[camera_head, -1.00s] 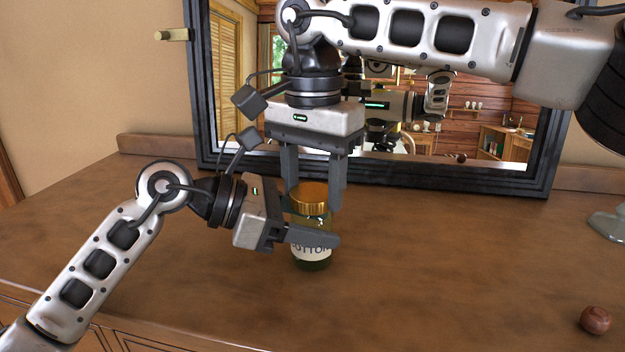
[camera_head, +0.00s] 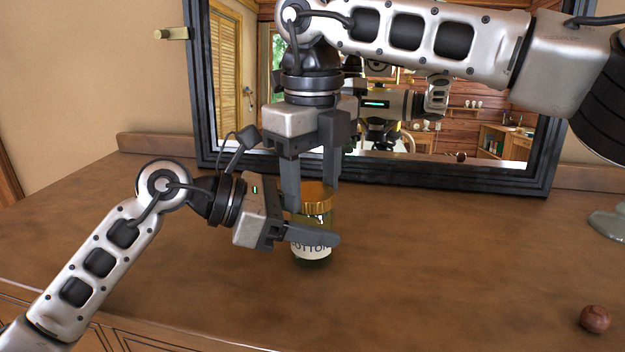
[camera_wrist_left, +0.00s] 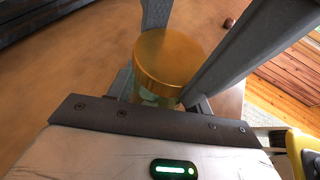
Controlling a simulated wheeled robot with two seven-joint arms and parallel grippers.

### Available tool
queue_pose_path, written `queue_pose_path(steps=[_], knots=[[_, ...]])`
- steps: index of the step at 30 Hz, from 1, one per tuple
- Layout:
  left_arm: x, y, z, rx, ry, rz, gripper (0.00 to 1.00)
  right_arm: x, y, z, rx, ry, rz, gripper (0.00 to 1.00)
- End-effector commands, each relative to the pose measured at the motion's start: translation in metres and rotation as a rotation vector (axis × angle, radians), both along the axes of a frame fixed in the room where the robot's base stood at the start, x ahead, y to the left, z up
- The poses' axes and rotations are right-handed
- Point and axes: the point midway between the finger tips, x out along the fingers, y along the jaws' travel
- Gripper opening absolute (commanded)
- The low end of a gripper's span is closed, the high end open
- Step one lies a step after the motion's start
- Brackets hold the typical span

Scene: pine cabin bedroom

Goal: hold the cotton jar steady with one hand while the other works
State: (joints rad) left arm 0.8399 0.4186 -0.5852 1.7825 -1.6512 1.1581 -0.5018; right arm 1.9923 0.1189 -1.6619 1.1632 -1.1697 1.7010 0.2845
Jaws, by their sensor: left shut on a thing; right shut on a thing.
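The cotton jar (camera_head: 312,251) stands upright on the wooden dresser top, a greenish glass jar with a pale label. Its gold lid (camera_head: 316,192) is on top and also shows in the left wrist view (camera_wrist_left: 168,60). My left gripper (camera_head: 318,237) comes in from the left, shut on the jar's body, and a finger covers part of the label. My right gripper (camera_head: 311,199) points down from above, shut on the lid with a finger on either side. Whether the lid is loose on the jar cannot be told.
A dark-framed mirror (camera_head: 400,178) stands behind the jar and reflects the room and my arms. A small brown round object (camera_head: 595,319) lies at the front right. A lamp (camera_head: 607,222) stands at the right edge.

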Motion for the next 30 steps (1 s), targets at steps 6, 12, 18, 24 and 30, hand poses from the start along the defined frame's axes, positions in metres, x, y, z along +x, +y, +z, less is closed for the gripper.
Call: queue_pose_path(steps=[6,12,18,24,30], knots=[[0.000,0.000,0.000,-0.001,-0.001,-0.001,0.00,0.000,0.000,0.000,0.001,-0.001,-0.010,0.24],[0.000,0.000,0.000,-0.001,-0.001,-0.001,0.00,0.000,0.000,0.000,0.001,0.000,-0.008,0.73],[0.000,-0.001,0.001,-0.002,-0.001,-0.001,0.00,-0.001,0.002,0.000,0.003,0.001,-0.003,0.73],[0.000,-0.001,0.001,-0.002,0.000,0.000,0.00,-0.002,0.003,0.003,0.004,0.001,-0.001,0.73],[0.000,-0.001,-0.001,0.002,0.002,-0.001,0.00,-0.001,0.004,0.030,0.011,-0.002,0.000,0.73]])
